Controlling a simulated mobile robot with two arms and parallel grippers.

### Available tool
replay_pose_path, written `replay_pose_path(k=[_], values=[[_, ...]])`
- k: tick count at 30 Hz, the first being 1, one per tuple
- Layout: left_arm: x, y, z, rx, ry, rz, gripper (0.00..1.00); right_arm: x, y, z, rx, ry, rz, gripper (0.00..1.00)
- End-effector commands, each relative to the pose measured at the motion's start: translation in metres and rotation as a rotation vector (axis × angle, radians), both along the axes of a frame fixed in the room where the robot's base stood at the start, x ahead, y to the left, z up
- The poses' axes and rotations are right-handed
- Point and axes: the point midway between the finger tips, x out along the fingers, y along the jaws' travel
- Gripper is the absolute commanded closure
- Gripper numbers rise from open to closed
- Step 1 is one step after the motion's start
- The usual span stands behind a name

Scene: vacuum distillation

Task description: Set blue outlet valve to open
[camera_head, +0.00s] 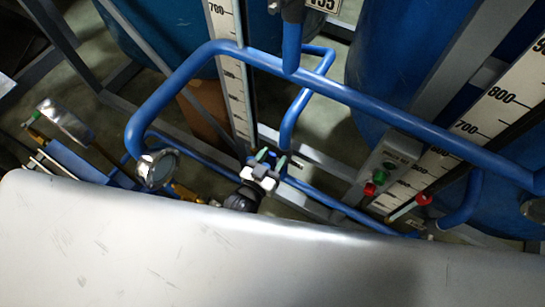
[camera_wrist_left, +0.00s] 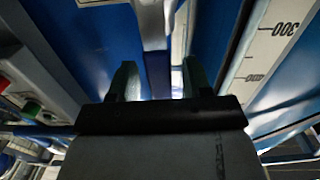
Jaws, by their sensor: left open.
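A blue lever-like part (camera_head: 291,48) hangs from a grey fitting (camera_head: 290,10) at the top of the head view, beside a partly cut-off label. It may be the blue outlet valve's handle, but I cannot be sure. A pale grey upright part (camera_wrist_left: 153,25) shows beyond the gap, and I see nothing clamped. My right gripper is not in view.
White level scales (camera_head: 237,95) and blue tanks (camera_head: 165,35) stand behind. A grey box (camera_head: 392,158) with green and red buttons is at right.

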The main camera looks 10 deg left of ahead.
Motion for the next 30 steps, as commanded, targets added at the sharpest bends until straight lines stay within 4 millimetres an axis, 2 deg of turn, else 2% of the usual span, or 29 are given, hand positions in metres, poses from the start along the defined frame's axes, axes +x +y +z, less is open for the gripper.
replay_pose_path(k=[4,7,15,21,30], values=[[-0.003,0.001,0.0,0.0,0.0,0.0,0.51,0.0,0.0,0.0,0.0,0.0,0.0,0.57],[-0.013,0.005,-0.001,0.0,0.001,0.0,0.51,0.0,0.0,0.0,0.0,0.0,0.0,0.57],[-0.064,0.024,-0.002,0.001,0.003,0.0,0.51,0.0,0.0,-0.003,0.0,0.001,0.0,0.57],[-0.093,0.034,-0.001,0.001,0.002,0.0,0.51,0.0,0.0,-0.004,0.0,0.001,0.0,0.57],[-0.102,0.037,0.0,0.0,0.0,0.0,0.51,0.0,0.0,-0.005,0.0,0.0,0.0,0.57]])
